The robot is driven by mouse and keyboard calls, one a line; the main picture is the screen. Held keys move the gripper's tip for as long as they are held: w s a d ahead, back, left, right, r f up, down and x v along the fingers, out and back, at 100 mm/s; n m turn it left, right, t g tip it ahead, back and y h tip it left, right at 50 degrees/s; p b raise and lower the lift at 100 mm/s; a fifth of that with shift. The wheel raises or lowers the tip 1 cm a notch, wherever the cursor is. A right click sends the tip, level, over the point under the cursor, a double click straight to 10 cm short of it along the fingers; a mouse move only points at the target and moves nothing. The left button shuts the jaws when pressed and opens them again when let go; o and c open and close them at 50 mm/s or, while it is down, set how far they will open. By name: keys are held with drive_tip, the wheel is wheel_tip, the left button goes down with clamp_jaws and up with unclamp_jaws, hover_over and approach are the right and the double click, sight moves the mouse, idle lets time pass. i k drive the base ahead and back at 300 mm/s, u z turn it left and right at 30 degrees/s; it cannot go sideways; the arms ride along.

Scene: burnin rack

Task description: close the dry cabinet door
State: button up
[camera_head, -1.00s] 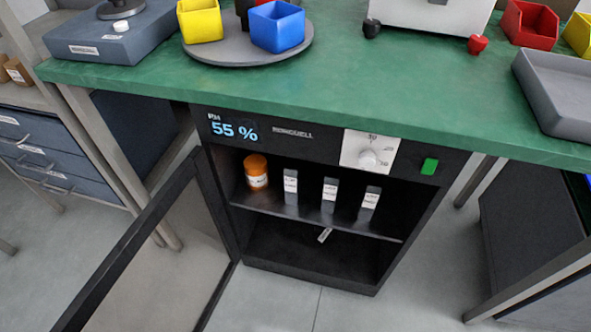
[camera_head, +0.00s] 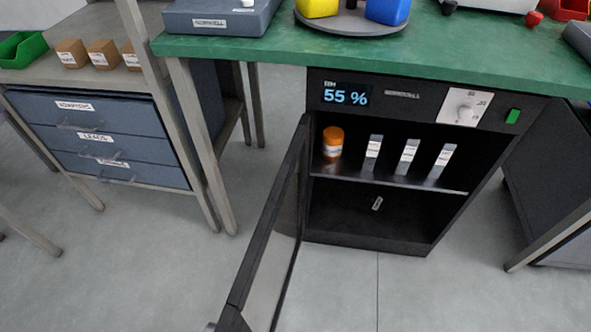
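The black dry cabinet (camera_head: 365,240) stands under the green bench, its display reading 55 %. Its framed, see-through door (camera_head: 270,225) is hinged at the cabinet's left side and swung wide open toward me. Inside, on the shelf (camera_head: 390,181), stand an orange bottle (camera_head: 333,143) and several small grey boxes (camera_head: 408,156) with white labels. A small labelled item (camera_head: 377,203) shows in the lower compartment. My gripper is not in view.
The green bench top (camera_head: 440,50) overhangs the cabinet. A blue drawer unit (camera_head: 100,140) stands at the left, with bench legs (camera_head: 205,150) between it and the cabinet. Grey floor (camera_head: 180,270) is clear left of the door and in front of the cabinet.

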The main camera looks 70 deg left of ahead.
sight(231, 320)
drive_tip(key=k, duration=1.8)
drive_tip(key=u, duration=1.45)
drive_tip(key=i, duration=0.45)
drive_tip(key=z, duration=0.1)
drive_tip(key=k, duration=0.4)
drive_tip(key=u, duration=0.4)
drive_tip(key=i, duration=0.25)
drive_tip(key=u, duration=0.55)
